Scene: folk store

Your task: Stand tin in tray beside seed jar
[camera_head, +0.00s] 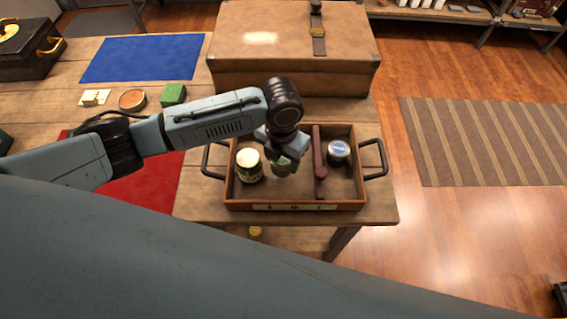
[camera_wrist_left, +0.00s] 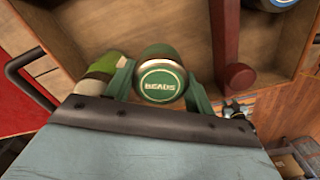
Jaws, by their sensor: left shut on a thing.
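My left gripper (camera_head: 285,160) is shut on a green tin (camera_head: 281,170) over the left compartment of the wooden tray (camera_head: 295,205). In the left wrist view the tin (camera_wrist_left: 160,76) sits between the fingers, its lid reading BEADS. A jar with a cream lid and green label (camera_head: 248,168), likely the seed jar, stands upright in that compartment, left of the tin. It also shows in the left wrist view (camera_wrist_left: 98,72), close beside the left finger. Whether the tin touches the tray floor is hard to tell. My right gripper is out of view.
A dark red divider (camera_head: 319,165) splits the tray. A blue-lidded container (camera_head: 338,152) stands in the right compartment. A large brown case (camera_head: 290,60) stands behind. A green block (camera_head: 173,94), a round tin (camera_head: 132,100) and a blue mat (camera_head: 142,58) are left.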

